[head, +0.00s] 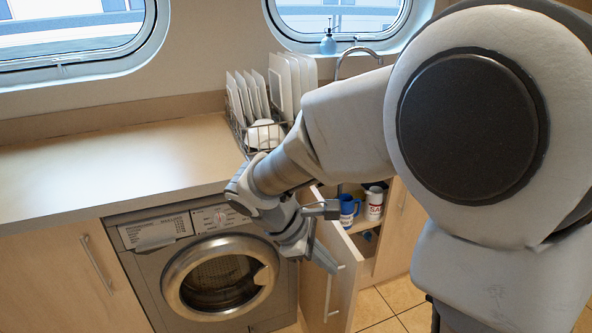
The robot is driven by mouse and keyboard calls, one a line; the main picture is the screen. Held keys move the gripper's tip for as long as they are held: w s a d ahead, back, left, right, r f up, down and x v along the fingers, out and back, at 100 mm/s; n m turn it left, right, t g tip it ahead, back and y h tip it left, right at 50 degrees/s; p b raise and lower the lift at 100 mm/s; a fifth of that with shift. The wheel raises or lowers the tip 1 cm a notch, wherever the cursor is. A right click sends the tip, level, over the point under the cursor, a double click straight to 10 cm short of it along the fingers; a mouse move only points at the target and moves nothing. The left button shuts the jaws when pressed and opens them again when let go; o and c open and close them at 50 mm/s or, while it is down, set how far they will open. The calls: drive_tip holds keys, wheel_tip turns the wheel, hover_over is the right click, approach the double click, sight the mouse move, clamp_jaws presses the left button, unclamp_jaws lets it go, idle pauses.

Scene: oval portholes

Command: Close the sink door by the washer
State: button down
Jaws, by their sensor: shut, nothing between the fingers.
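The sink door (345,292) is the wooden cabinet door just right of the washer (220,275). It stands open, swung out toward me, with its handle (328,295) on the face turned to the washer. The shelf inside the cabinet shows to its right. My gripper (324,240) is shut and empty, at the upper part of the door in the picture, between the washer and the door. It covers part of the door. I cannot tell whether it touches the door.
A blue mug (348,210) and a white can (374,203) stand in the open cabinet. A dish rack (250,130) with plates stands on the counter (110,165) behind my arm. My arm hides much of the right side. Tiled floor (385,308) shows right of the door.

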drive_tip(key=w+a+f+n+h+b, duration=0.1)
drive_tip(key=w+a+f+n+b, duration=0.15)
drive_tip(key=f, duration=0.45)
drive_tip(key=w+a+f+n+h+b, duration=0.1)
drive_tip(key=w+a+f+n+b, duration=0.2)
drive_tip(key=f, duration=0.4)
drive_tip(key=b, duration=0.2)
approach(346, 301)
wheel_tip(346, 301, down, 4)
drive_tip(key=s, duration=0.1)
drive_tip(key=d, duration=0.1)
drive_tip(key=d+n+b, duration=0.1)
drive_tip(key=d, duration=0.1)
drive_tip(key=shift+w+f+t, duration=0.2)
drive_tip(key=shift+w+t, duration=0.15)
drive_tip(key=shift+t, duration=0.05)
drive_tip(key=shift+w+d+r, duration=0.1)
drive_tip(key=shift+w+d, duration=0.05)
drive_tip(key=shift+d, duration=0.35)
